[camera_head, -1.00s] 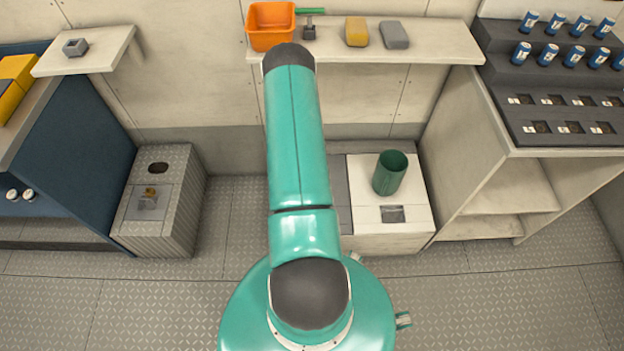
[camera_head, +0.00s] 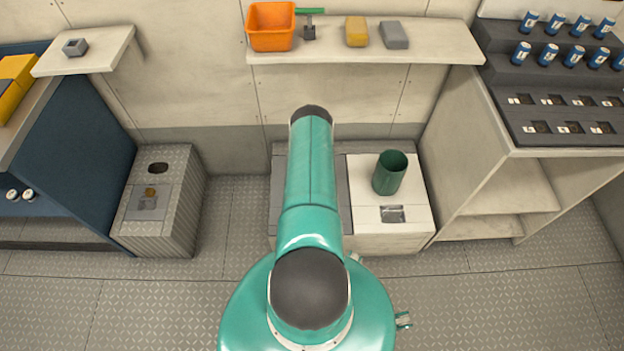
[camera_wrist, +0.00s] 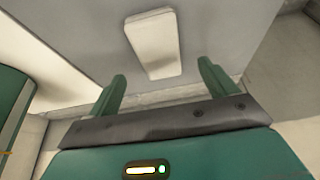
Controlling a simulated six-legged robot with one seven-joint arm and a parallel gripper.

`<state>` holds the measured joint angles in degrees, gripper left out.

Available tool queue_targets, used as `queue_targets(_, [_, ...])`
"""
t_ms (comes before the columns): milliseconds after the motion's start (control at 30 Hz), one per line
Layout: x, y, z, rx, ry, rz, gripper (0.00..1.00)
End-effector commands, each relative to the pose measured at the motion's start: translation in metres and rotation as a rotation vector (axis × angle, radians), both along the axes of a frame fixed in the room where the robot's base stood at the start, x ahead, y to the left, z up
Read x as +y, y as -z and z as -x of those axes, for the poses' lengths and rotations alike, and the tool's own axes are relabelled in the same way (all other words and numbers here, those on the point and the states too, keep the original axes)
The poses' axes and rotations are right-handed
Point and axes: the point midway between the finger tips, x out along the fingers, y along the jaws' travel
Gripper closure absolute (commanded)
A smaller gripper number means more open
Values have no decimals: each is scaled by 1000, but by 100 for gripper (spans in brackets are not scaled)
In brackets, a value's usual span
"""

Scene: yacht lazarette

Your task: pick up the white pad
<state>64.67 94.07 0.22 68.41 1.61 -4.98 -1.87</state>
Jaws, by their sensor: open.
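The white pad (camera_wrist: 153,43) is a pale block with rounded corners. It lies on a grey surface in the upper middle of the wrist view. My gripper (camera_wrist: 161,72) shows two green fingers, spread apart with nothing between them. The pad appears ahead of the fingertips, between their lines and apart from both. In the head view I cannot see the pad or my gripper; my arm covers part of the low grey top (camera_head: 282,190).
A green cup (camera_head: 390,174) stands on the cream top (camera_head: 362,165), right of my arm. Above is a wall shelf (camera_head: 440,50) with an orange bin (camera_head: 271,27), a yellow block (camera_head: 356,32) and a grey block (camera_head: 394,35). A ribbed box (camera_head: 180,215) stands left.

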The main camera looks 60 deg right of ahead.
Motion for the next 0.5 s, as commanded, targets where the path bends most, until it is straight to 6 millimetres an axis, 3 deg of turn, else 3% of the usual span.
queue_targets(267, [-5,16,-2,0,0,0,15])
queue_targets(500, [-13,44,-5,0,0,0,15])
